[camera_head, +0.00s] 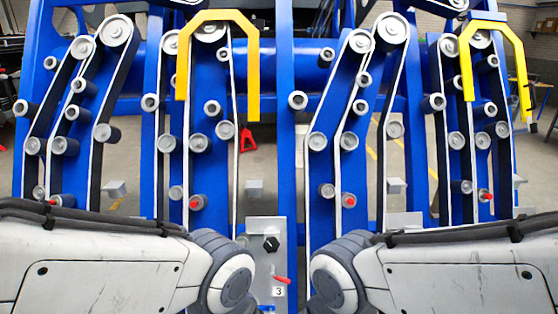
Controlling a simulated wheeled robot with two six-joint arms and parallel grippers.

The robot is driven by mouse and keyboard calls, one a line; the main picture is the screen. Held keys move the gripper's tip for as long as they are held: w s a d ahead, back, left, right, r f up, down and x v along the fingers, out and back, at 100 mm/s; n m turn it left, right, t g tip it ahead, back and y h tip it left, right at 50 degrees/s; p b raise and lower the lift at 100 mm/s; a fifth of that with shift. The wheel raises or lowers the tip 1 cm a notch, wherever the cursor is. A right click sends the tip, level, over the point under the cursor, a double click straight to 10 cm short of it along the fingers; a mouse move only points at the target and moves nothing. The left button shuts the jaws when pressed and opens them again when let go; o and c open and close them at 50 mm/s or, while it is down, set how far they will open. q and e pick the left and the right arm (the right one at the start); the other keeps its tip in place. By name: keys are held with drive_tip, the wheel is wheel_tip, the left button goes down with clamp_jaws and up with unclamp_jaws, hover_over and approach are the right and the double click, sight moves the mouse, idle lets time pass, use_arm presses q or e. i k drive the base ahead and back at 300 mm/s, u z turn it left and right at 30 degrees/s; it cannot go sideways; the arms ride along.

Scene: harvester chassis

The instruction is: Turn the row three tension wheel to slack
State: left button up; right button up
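A grey metal plate (262,229) stands low in the middle between the two arms. It carries a black hexagonal knob (271,243), a red lever (281,280) and a label with the number 3 (278,292). Red-tipped rollers show on the belt rows, one at centre left (197,202) and one at centre right (348,200). I cannot tell which part is the tension wheel or whether it is slack. My two arms reach in from the left and right; their grippers are out of view, and the arms hide the lower parts of the rows.
Blue upright frames (292,150) carry several belts over grey rollers. A yellow bracket (218,20) arches over the centre-left row, and another yellow bracket (495,28) over the far-right row. A narrow gap lies between my arms in front of the numbered plate.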

sight(271, 245)
drive_tip(key=z, duration=0.05)
drive_tip(key=k, duration=1)
drive_tip(key=u, duration=0.95)
drive_tip(key=i, duration=0.7)
drive_tip(key=z, duration=0.4)
drive_tip(key=i, duration=0.9)
drive_tip(key=z, duration=0.8)
